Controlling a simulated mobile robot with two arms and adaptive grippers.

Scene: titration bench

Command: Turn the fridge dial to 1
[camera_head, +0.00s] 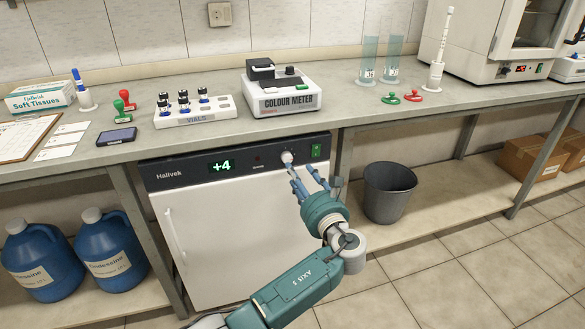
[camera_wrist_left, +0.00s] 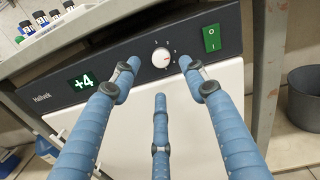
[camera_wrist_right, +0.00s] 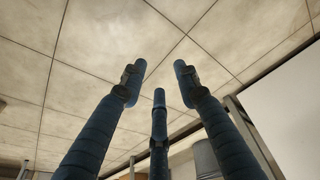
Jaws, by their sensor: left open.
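The fridge (camera_head: 235,240) stands under the bench, with a dark control panel along its top. Its white round dial (camera_head: 287,157) sits on the panel, left of a green switch (camera_head: 316,151). In the left wrist view the dial (camera_wrist_left: 162,58) shows a small red mark, with small scale marks around it too small to read. The display (camera_head: 222,166) reads +4. My left gripper (camera_head: 304,177) is open, its fingers spread just in front of and below the dial, apparently not touching it. My right gripper (camera_wrist_right: 158,80) is open and empty, facing floor tiles, away from the fridge.
On the bench above stand a colour meter (camera_head: 285,97), a vial rack (camera_head: 194,115) and red and green clips. A grey bin (camera_head: 388,192) is right of the fridge. Blue jugs (camera_head: 108,250) stand left of it. The floor in front is clear.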

